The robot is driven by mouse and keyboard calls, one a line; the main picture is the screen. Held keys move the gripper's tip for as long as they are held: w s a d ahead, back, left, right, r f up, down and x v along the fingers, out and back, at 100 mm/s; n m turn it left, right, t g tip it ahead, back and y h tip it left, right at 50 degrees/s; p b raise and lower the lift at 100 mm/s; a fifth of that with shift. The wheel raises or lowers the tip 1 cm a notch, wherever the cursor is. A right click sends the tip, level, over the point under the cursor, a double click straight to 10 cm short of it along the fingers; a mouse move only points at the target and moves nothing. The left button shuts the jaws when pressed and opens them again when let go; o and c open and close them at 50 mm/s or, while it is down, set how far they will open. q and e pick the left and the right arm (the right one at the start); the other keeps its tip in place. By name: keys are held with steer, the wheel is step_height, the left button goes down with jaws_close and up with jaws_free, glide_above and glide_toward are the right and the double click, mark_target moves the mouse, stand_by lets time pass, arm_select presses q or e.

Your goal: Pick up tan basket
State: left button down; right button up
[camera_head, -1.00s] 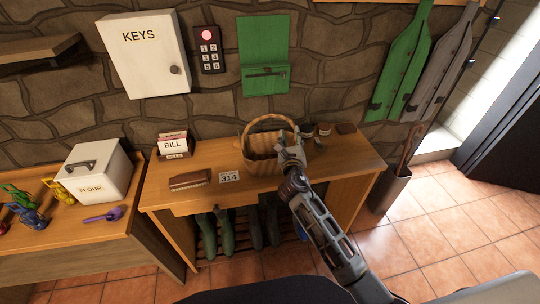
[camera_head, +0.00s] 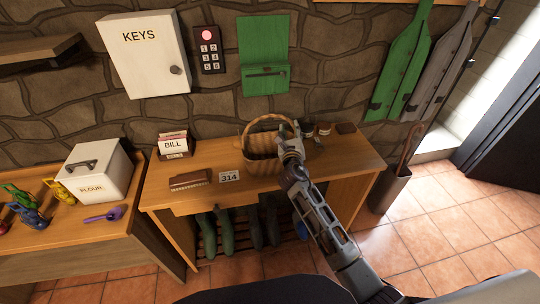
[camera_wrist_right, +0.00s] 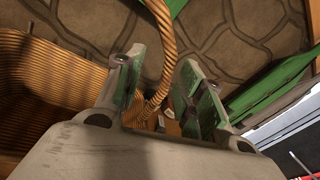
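The tan basket (camera_head: 257,146) is a woven wicker basket with a tall arched handle. It stands upright near the back of the wooden table (camera_head: 222,203). My right gripper (camera_head: 290,130) is at the right side of the basket, by its handle. In the right wrist view, the basket (camera_wrist_right: 45,95) fills the left side and its handle curves down between the two spread fingers of my right gripper (camera_wrist_right: 162,60). The fingers are apart, with a visible gap on the handle's right side. The gripper hides part of the basket's right side in the head view. My left gripper is out of view.
Boots (camera_head: 226,230) stand below. An umbrella stand (camera_head: 390,190) is at the right. The stone wall is close behind.

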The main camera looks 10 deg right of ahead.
mark_target(290, 127)
steer(key=shift+x, duration=1.8)
steer(key=shift+f, duration=0.1)
jaws_close()
